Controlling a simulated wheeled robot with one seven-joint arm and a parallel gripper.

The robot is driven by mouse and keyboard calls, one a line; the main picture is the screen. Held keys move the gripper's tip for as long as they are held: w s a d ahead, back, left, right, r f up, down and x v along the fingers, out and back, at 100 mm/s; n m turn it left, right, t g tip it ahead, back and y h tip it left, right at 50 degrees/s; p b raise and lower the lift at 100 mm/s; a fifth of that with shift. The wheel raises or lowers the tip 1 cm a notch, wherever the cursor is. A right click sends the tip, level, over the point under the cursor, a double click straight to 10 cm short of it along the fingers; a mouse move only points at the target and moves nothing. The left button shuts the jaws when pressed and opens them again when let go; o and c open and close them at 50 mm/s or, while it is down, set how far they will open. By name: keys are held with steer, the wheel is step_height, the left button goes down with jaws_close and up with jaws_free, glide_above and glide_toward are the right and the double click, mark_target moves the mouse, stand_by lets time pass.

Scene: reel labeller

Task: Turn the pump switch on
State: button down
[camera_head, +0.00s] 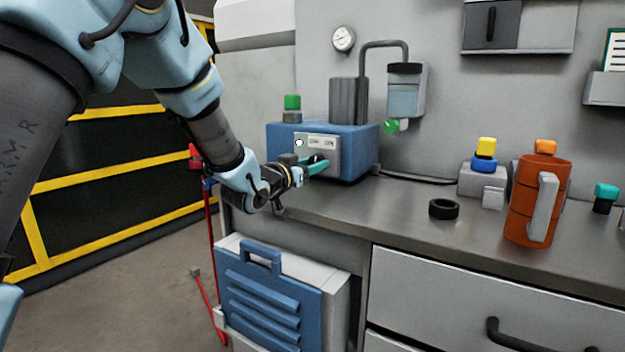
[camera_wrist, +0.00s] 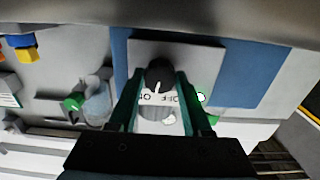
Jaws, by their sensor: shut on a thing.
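The pump is a blue box (camera_head: 358,150) at the back left of the counter. A grey plate (camera_head: 331,145) on its front carries OFF and ON lettering and a round white spot. The switch is a dark knob on this plate, seen in the wrist view (camera_wrist: 159,72) with a short white mark. The lettering appears upside down there, and I cannot tell which word the mark points to. My gripper (camera_head: 318,165) reaches the plate from the left in the head view. Its teal fingers (camera_wrist: 160,92) are shut on the knob and partly hide it.
An orange mug (camera_head: 528,200), a black ring (camera_head: 443,209) and a grey block with coloured caps (camera_head: 484,170) stand to the right on the counter. The counter front is mostly clear.

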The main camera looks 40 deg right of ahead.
steer(key=m+b, duration=0.2)
steer(key=b, duration=0.1)
steer(key=m+b, duration=0.1)
steer(key=m, duration=0.1)
steer(key=shift+f+b, duration=0.25)
steer(key=shift+b, duration=0.05)
steer(key=shift+r+m+b, duration=0.2)
steer(key=shift+m+b, duration=0.95)
steer(key=shift+m, duration=0.15)
steer(key=shift+c, duration=1.7)
jaws_free()
steer(key=v, duration=1)
steer(key=shift+a, duration=0.4)
